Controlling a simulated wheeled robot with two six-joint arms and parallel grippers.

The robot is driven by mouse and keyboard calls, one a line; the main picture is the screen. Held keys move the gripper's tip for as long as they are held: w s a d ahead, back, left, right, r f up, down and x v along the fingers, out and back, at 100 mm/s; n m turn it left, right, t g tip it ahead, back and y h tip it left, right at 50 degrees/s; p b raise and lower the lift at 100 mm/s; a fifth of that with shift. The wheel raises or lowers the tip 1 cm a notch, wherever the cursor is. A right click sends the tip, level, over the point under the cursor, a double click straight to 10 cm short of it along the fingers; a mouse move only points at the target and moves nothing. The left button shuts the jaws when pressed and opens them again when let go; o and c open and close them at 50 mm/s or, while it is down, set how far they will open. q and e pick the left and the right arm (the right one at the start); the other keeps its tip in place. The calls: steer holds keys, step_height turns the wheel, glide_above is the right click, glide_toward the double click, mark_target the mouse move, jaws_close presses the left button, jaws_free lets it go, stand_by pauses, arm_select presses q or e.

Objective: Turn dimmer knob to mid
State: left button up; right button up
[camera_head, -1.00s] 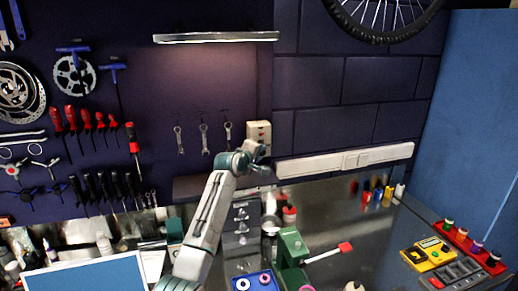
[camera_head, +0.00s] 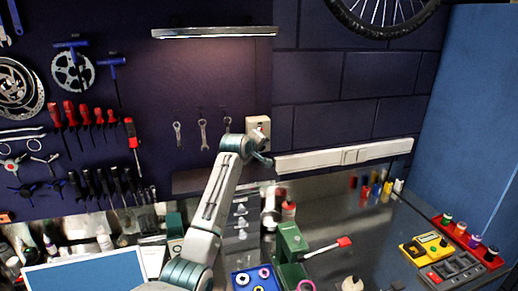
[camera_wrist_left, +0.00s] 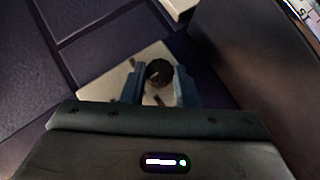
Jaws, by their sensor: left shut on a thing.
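The dimmer is a pale box (camera_head: 257,123) on the dark wall, at the left end of the white power strip. Its round black knob (camera_wrist_left: 158,73) shows in the left wrist view, with a light mark on its face. My left gripper (camera_head: 263,146) is at the box in the head view. In the left wrist view its two blue-grey fingers (camera_wrist_left: 158,88) stand on either side of the knob, shut on it. In the head view the gripper hides the knob. The lamp bar (camera_head: 214,32) above glows faintly. My right gripper is out of view.
The white power strip (camera_head: 345,157) runs along the wall right of the dimmer. Small wrenches (camera_head: 203,133) hang to its left. The bench right of the vise is partly clear.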

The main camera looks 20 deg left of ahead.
arm_select(q)
steer(key=o, duration=1)
steer(key=b+v, duration=0.5)
steer(key=v, duration=0.5)
steer(key=shift+s+r, duration=0.15)
steer(key=shift+s, duration=0.15)
